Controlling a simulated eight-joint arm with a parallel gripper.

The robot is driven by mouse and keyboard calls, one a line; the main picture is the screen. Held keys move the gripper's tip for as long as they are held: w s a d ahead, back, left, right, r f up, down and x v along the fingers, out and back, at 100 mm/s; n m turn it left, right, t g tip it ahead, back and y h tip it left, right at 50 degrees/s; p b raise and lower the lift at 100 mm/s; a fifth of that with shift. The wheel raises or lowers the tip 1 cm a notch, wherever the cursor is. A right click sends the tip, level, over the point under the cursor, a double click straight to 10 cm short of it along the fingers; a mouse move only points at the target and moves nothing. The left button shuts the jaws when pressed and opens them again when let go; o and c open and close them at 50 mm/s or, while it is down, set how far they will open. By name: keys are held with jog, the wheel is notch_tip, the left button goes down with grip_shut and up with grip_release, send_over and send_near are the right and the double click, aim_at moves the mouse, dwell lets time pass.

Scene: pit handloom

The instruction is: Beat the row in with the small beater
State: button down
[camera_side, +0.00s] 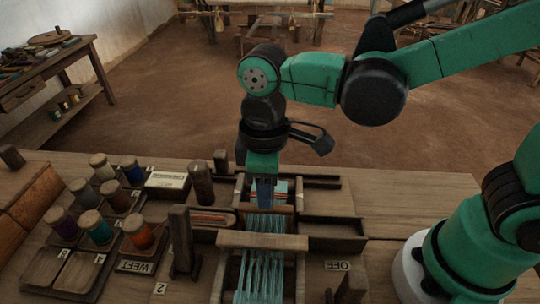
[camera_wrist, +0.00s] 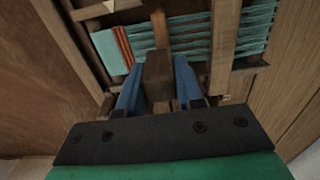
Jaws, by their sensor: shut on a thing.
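My gripper (camera_side: 264,192) points down over the small loom in the side view. In the wrist view its two blue fingers (camera_wrist: 158,82) are shut on the brown wooden handle of the small beater (camera_wrist: 158,70). The beater's lower end is hard to make out in the side view, where the fingers cover it. Teal warp threads (camera_side: 262,272) run along the loom frame (camera_side: 262,240). Beyond the gripper lies a short woven band (camera_side: 283,187). In the wrist view the band shows teal cloth (camera_wrist: 107,50) with orange-red rows (camera_wrist: 123,45) left of the beater.
Thread spools (camera_side: 97,228) stand in trays at the left, near a WEFT label (camera_side: 134,266). A shuttle (camera_side: 212,218) lies left of the loom. An upright wooden post (camera_side: 181,240) stands nearby. An open tray (camera_side: 332,230) and an OFF label (camera_side: 338,265) are at the right.

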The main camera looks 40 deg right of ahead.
jog(key=shift+s+a, duration=1.1)
jog(key=shift+a, duration=0.05)
jog(key=c, duration=0.5)
grip_release()
jog(key=shift+r, duration=3.25)
jog(key=shift+d, duration=0.15)
jog(key=w+d+f+m+t, duration=0.1)
jog(key=d+m+t, duration=0.1)
jog(key=d, duration=0.3)
jog(key=w+d+m+t, duration=0.1)
jog(key=d+m+t, duration=0.1)
jog(key=d+m, duration=0.2)
jog(key=w+d+f+m+t, duration=0.1)
jog(key=d+m+t, duration=0.2)
jog(key=d, duration=0.4)
jog(key=shift+w+f, duration=0.3)
jog(key=shift+f, duration=0.05)
